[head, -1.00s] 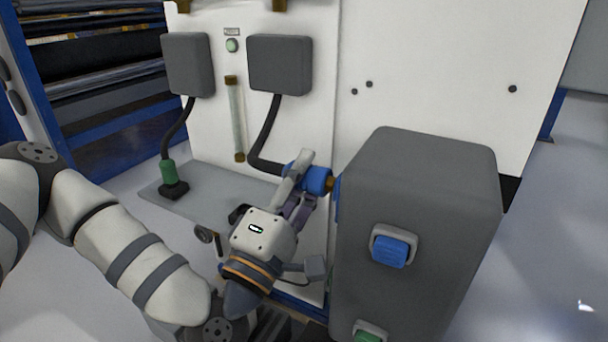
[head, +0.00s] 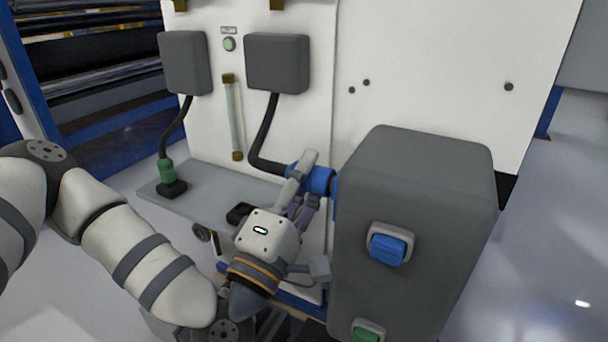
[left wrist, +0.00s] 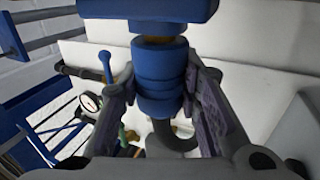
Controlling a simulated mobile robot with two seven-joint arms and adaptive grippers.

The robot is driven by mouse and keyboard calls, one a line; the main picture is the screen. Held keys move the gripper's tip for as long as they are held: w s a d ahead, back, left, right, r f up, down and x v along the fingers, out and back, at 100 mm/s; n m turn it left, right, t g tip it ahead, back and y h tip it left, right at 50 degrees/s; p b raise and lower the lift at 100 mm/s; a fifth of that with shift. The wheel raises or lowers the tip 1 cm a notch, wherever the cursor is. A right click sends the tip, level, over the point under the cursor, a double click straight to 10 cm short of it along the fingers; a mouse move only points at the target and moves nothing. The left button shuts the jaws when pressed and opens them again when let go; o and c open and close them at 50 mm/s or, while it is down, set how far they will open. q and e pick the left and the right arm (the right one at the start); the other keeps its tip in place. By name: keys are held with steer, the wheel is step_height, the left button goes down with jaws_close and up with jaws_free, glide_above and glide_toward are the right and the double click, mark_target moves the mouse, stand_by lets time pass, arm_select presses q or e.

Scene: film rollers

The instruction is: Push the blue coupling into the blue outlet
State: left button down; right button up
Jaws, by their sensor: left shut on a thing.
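The blue coupling (head: 319,180) is at the end of a black hose, against the left side of the grey cabinet. In the left wrist view the coupling (left wrist: 160,78) stands between my fingers, in line with the blue outlet (left wrist: 150,9) above it. A short brass-coloured piece shows between the two there. In the head view only a sliver of the outlet (head: 335,193) shows beside the cabinet. My left gripper (head: 304,187) is shut on the coupling. How deep the coupling sits in the outlet is hidden. My right gripper is not in view.
The grey cabinet (head: 418,200) stands close to the right of my gripper, with a blue fitting (head: 388,249) and a green one (head: 367,332) on its front. A green coupling (head: 166,171) stands on the grey shelf (head: 205,196). A gauge (left wrist: 90,102) shows in the left wrist view.

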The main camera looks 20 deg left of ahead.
arm_select(q)
steer(key=shift+d, duration=0.3)
steer(key=c, duration=1.1)
jaws_free()
